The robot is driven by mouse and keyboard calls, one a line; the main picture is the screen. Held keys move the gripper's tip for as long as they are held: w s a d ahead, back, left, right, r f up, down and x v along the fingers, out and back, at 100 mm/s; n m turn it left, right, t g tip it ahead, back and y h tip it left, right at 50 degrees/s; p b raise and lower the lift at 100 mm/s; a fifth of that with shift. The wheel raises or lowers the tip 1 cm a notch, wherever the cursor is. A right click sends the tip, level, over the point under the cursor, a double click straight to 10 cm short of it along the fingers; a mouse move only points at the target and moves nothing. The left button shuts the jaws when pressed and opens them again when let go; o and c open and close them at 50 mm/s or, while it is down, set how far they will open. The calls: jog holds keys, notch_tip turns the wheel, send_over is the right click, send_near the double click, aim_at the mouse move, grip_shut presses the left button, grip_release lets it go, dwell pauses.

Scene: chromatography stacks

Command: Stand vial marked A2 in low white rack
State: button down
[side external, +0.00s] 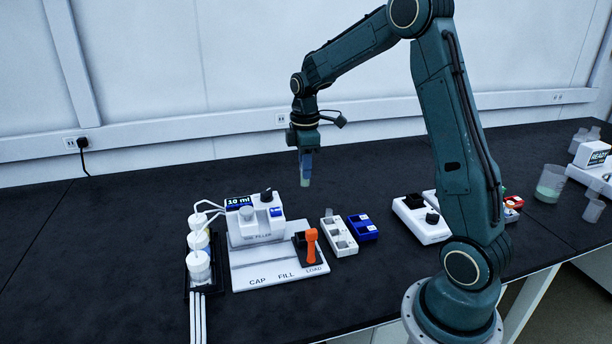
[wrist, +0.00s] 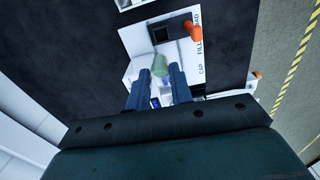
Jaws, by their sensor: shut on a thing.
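My gripper (side external: 306,153) is shut on a vial (side external: 305,178) and holds it upright, high above the bench behind the filler station. The vial looks clear with pale green contents; no mark on it can be read. In the wrist view the vial (wrist: 160,67) shows between the two blue fingers of my gripper (wrist: 157,82). The low white rack (side external: 340,239) stands on the bench right of the station, below and to the right of my gripper. Its openings are too small to read clearly.
A blue rack (side external: 362,227) stands close beside the white rack. The filler (side external: 255,222) and an orange-handled tool (side external: 310,243) stand on the white CAP/FILL/LOAD board (side external: 262,279). White-capped bottles (side external: 198,252) with tubes are at left. A beaker (side external: 551,183) is far right. The left bench is clear.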

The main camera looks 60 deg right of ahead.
jog(key=s+d+f, duration=0.3)
jog(key=f, duration=0.3)
jog(key=s+d+f, duration=0.3)
jog(key=d+f, duration=0.1)
jog(key=f, duration=0.3)
jog(key=shift+d+f, duration=0.15)
jog(key=shift+f, duration=0.1)
jog(key=shift+s+f, duration=0.1)
jog(key=shift+f, duration=0.1)
jog(key=shift+f, duration=1.9)
jog(key=shift+f, duration=1.45)
jog(key=c, duration=1.2)
grip_release()
jog(key=shift+o, duration=0.2)
jog(key=shift+r, duration=0.1)
